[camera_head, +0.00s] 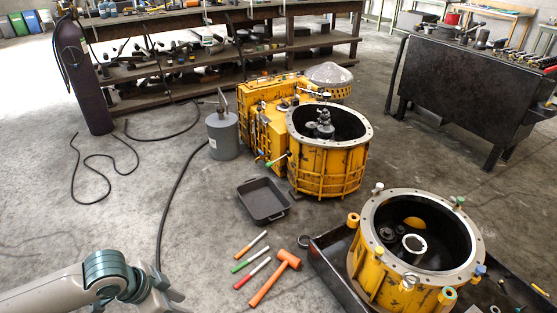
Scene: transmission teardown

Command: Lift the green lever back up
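The green lever (277,160) is a short rod with a green knob on the lower front of the yellow transmission (262,118), beside the large round housing (330,160). It sticks out at a shallow slant, with its green end by the housing's left side. My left arm (106,272) comes in at the bottom left, well away from the lever, and I cannot make out gripper fingers on it. My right arm and gripper do not show.
A black tray (263,201), orange hammer (275,277) and several coloured-handled tools lie on the floor in front. A grey canister (222,134) stands left of the transmission. A second yellow housing (370,265) sits at lower right. Floor at left is mostly clear, apart from cables.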

